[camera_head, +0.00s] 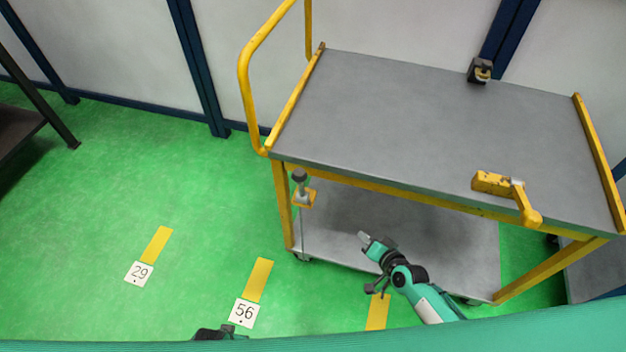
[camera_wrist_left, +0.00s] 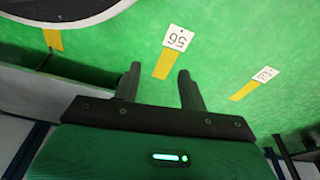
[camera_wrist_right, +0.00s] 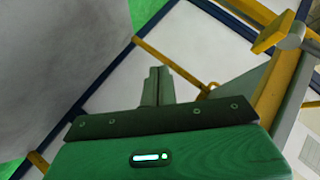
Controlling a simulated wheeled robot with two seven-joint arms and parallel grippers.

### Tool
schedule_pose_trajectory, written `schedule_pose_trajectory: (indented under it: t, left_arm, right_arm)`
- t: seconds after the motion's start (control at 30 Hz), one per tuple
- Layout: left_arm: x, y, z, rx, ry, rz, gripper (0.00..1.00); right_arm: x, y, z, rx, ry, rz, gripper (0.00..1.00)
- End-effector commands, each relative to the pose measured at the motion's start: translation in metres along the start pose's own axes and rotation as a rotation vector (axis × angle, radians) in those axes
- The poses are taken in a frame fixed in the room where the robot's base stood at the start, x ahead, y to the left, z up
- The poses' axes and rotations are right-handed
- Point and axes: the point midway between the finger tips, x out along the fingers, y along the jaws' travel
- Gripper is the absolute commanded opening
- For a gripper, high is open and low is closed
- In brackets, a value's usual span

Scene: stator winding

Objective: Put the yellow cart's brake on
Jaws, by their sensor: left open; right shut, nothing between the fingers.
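The yellow cart has a grey top deck (camera_head: 440,130), a grey lower shelf (camera_head: 400,225) and a yellow push handle (camera_head: 245,75) at its left end. A dark-knobbed lever (camera_head: 300,178) on a yellow bracket stands by the near left leg, with a thin rod down towards a caster. A yellow lever (camera_head: 508,186) sits at the deck's near edge on the right. No label shows which is the brake. My right gripper (camera_head: 363,238) is shut and empty, right of and below the knobbed lever, apart from it. My left gripper (camera_wrist_left: 160,84) is open and empty above the floor.
A small black-and-yellow part (camera_head: 480,70) is at the deck's far edge. Floor plates 29 (camera_head: 139,273) and 56 (camera_head: 244,313) lie beside yellow strips. A dark shelf (camera_head: 20,125) stands at the left. Green floor left of the cart is clear; the wall is behind.

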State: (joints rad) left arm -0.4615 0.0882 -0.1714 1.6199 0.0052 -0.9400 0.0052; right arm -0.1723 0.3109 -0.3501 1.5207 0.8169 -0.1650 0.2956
Motion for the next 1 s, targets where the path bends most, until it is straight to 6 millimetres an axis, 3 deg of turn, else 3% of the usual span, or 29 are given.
schedule_pose_trajectory:
  t: [0.13,0.3,0.5,0.7,1.0]
  left_arm:
    - [-0.021,0.001,-0.020,-0.005,0.026,0.002,0.42]
    - [-0.057,0.001,-0.036,-0.010,0.048,0.004,0.42]
    - [-0.094,0.001,-0.043,-0.013,0.067,0.006,0.42]
    - [-0.112,0.001,-0.045,-0.015,0.073,0.006,0.42]
    - [-0.115,0.001,-0.045,-0.015,0.073,0.006,0.42]
  right_arm:
    - [0.003,-0.061,-0.029,0.115,0.045,-0.176,0.00]
    - [-0.015,-0.131,-0.053,0.250,0.049,-0.369,0.00]
    - [-0.044,-0.191,-0.066,0.368,0.015,-0.537,0.00]
    - [-0.060,-0.216,-0.071,0.419,-0.009,-0.607,0.00]
    - [-0.062,-0.219,-0.072,0.425,-0.011,-0.614,0.00]
